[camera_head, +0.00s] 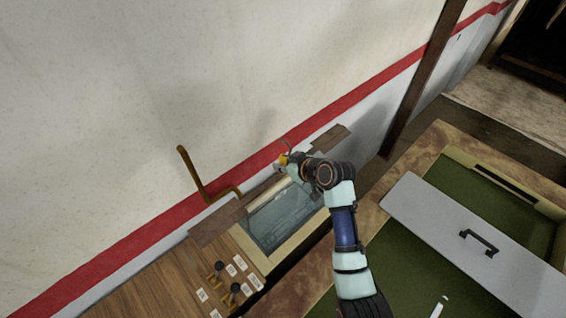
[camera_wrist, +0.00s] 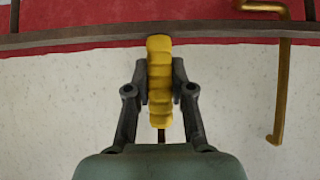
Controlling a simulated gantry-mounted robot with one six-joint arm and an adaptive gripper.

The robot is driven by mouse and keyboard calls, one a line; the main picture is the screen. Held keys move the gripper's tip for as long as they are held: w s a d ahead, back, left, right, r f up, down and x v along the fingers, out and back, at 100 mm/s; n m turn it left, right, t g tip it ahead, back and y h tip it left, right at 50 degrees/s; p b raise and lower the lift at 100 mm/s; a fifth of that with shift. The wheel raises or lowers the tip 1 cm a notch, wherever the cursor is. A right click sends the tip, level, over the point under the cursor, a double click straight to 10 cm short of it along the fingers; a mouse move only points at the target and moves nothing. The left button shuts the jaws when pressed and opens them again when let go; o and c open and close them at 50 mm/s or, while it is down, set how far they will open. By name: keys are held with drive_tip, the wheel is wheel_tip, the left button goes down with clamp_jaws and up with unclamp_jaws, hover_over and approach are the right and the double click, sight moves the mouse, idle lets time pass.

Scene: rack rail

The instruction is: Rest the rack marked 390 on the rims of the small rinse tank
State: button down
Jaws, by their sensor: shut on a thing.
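My gripper (camera_head: 285,160) is over the far, wall-side edge of the small rinse tank (camera_head: 262,253), a light-rimmed basin of clear liquid. In the wrist view my gripper (camera_wrist: 160,90) is shut on a ribbed yellow grip (camera_wrist: 159,62), with a finger on either side. The yellow grip also shows as a small patch in the head view (camera_head: 283,160). It looks like the handle of a rack, but the rack's body and any 390 marking are hidden or too small to tell. I cannot tell whether the rack touches the tank rims.
A brown ledge (camera_head: 215,224) runs along the wall behind the tank. A bent brass-coloured pipe (camera_head: 191,172) stands at left. A wooden counter (camera_head: 150,290) carries knobs and several white labels (camera_head: 232,270). A larger green tank with a grey handled lid (camera_head: 430,215) lies right.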

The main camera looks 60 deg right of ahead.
wheel_tip(320, 180, down, 18)
drive_tip(key=b, duration=1.3)
drive_tip(key=shift+f, duration=0.4)
drive_tip(key=shift+c, duration=0.6)
unclamp_jaws()
drive_tip(key=s+a+p, duration=0.3)
drive_tip(key=s, duration=0.4)
idle(0.7)
